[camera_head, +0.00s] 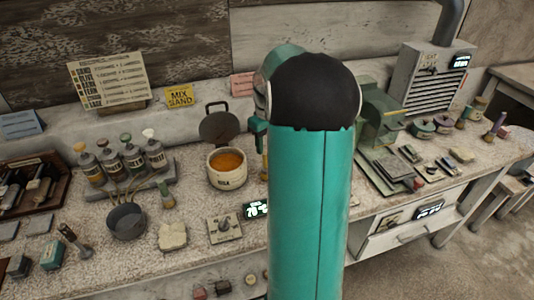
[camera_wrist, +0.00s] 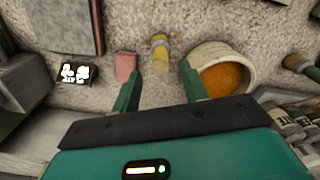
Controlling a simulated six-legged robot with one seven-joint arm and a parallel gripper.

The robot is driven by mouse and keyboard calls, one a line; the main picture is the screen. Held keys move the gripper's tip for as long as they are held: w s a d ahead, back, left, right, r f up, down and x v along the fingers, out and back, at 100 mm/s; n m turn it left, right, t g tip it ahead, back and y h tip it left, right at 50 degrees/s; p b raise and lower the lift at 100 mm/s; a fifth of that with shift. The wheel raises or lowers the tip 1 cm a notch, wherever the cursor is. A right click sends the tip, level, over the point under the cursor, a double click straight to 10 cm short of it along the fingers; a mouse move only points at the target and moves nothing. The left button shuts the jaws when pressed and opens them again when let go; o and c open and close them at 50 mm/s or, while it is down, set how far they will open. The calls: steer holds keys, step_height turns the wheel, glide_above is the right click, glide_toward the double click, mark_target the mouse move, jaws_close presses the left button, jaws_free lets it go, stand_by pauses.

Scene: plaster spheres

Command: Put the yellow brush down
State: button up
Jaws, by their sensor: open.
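The yellow brush (camera_wrist: 160,50) shows in the wrist view, with a yellow handle and a grey band near its upper end. It is on the speckled bench top beside the cream pot (camera_wrist: 222,70) of orange liquid. My gripper (camera_wrist: 158,76) is open, with one teal finger to each side of the brush's line. I see no finger pressed against the brush. In the head view, my arm covers most of this spot; a yellow sliver (camera_head: 265,165) shows beside the pot (camera_head: 227,170). Whether the brush stands or leans is hard to tell.
A pink piece (camera_wrist: 124,66) and a lit display (camera_wrist: 76,73) lie left of the brush in the wrist view. In the head view, bottles (camera_head: 120,160), a dark pan (camera_head: 127,221) and a dial box (camera_head: 225,227) crowd the left bench. A grey vented unit (camera_head: 430,80) stands at right.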

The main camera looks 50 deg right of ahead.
step_height(320, 180, up, 6)
steer(key=s+a+r+t+h, duration=0.1)
steer(key=a+r, duration=0.3)
steer(key=a, duration=0.6)
steer(key=s+a+r+t, duration=0.1)
steer(key=a+r, duration=0.2)
steer(key=a, duration=0.8)
steer(key=s+a+f+n+t+y, duration=0.1)
steer(key=s+a+t, duration=0.2)
steer(key=s+a, duration=0.8)
steer(key=a, duration=0.4)
steer(key=shift+s+f+t, duration=0.3)
steer(key=shift+f, duration=0.1)
steer(key=shift+d, duration=0.15)
